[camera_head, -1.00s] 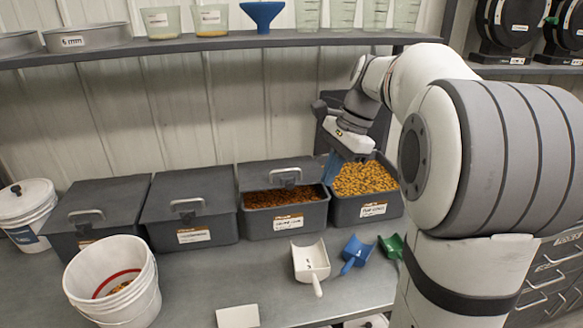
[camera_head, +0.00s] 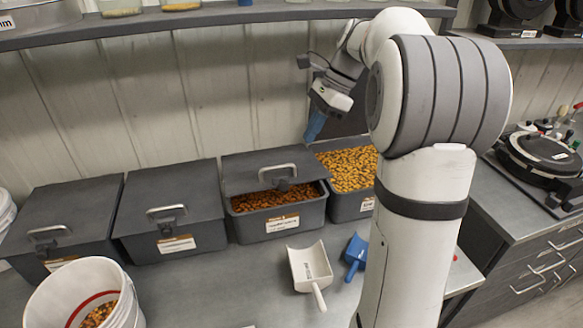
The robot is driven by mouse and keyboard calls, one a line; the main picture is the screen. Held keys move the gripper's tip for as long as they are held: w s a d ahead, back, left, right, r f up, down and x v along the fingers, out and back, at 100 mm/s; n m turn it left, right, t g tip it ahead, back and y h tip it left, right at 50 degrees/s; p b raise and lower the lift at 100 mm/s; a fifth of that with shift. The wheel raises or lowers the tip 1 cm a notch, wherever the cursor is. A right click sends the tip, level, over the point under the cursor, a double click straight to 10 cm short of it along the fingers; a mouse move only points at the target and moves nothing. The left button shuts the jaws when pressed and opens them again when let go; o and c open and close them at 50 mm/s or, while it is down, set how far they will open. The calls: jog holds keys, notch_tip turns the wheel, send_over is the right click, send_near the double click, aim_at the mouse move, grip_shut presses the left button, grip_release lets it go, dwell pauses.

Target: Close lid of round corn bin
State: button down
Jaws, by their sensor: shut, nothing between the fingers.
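A dark grey bin of yellow-orange kernels (camera_head: 349,170) stands open at the right of the row. Its dark lid (camera_head: 347,122) stands raised behind it, partly hidden by my arm. Left of it, a bin of darker brown kernels (camera_head: 296,220) has its lid (camera_head: 268,166) tilted, with a gap along the front. The labels are too small to tell surely which holds round corn. My gripper (camera_head: 314,127) has blue fingers and is shut and empty. It points down, above and behind the two bins' adjoining side, apart from the kernels.
Two closed grey bins (camera_head: 172,208) (camera_head: 62,218) stand to the left. A white bucket (camera_head: 90,290) is at front left. A white scoop (camera_head: 312,267) and a blue scoop (camera_head: 355,255) lie in front of the bins. A shelf (camera_head: 230,13) runs above; a black round device (camera_head: 545,157) is at right.

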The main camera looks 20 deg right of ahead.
aim_at(286, 182)
jog(key=p+x, duration=0.1)
jog(key=x, duration=1)
jog(key=shift+f, duration=0.25)
